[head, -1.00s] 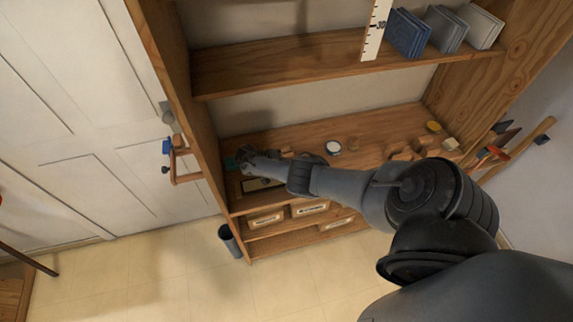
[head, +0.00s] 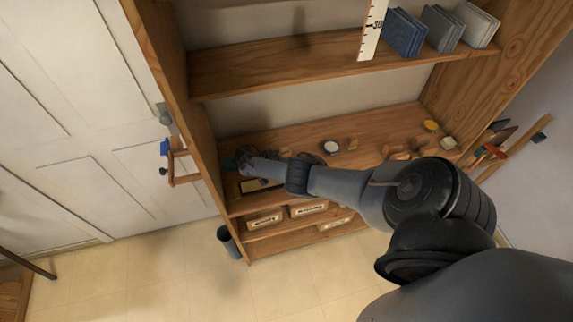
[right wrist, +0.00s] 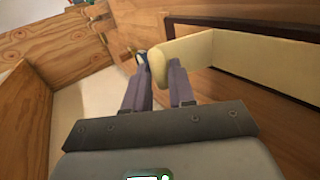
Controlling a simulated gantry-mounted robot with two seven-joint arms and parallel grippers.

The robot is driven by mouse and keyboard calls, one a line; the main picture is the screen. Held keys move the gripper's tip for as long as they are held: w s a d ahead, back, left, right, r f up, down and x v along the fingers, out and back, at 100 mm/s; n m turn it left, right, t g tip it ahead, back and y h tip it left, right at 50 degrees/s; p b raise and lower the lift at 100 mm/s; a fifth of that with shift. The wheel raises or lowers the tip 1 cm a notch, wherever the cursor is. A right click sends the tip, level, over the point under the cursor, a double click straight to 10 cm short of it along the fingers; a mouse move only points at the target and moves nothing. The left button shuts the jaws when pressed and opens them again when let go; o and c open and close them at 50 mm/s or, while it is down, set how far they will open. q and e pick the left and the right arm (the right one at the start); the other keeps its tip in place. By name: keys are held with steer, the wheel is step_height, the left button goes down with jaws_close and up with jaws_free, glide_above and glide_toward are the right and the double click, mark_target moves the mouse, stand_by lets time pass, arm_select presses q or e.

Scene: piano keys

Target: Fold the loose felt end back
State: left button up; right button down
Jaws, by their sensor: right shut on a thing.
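In the right wrist view a cream felt strip (right wrist: 265,65) runs along a dark-edged wooden piece (right wrist: 240,28). Its loose end (right wrist: 190,50) bends away from the strip at a corner and reaches left to my gripper. My right gripper (right wrist: 157,63) is shut on the tip of this end, with one finger on each side. In the head view my right gripper (head: 243,155) is at the left end of the shelf's work surface, just behind a dark-framed pale piece (head: 255,186). The felt's loose end is too small to make out there. My left gripper is not in view.
A teal thing (head: 229,164) lies left of the gripper by the shelf's side wall (head: 205,150). A round white-topped tin (head: 331,147) and several small wooden pieces (head: 398,155) lie further right. Labelled drawers (head: 310,208) are below; an upper shelf (head: 290,72) is above.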

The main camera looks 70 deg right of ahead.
steer(key=c, duration=1.3)
jaws_free()
steer(key=shift+w+a+f, duration=0.3)
steer(key=shift+w+f, duration=0.15)
steer(key=shift+o, duration=1.3)
steer(key=shift+w+a+t, duration=0.2)
steer(key=shift+w+t, duration=0.1)
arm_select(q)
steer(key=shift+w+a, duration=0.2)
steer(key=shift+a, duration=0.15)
arm_select(e)
steer(key=shift+s+d+r, duration=0.15)
steer(key=shift+s, duration=0.15)
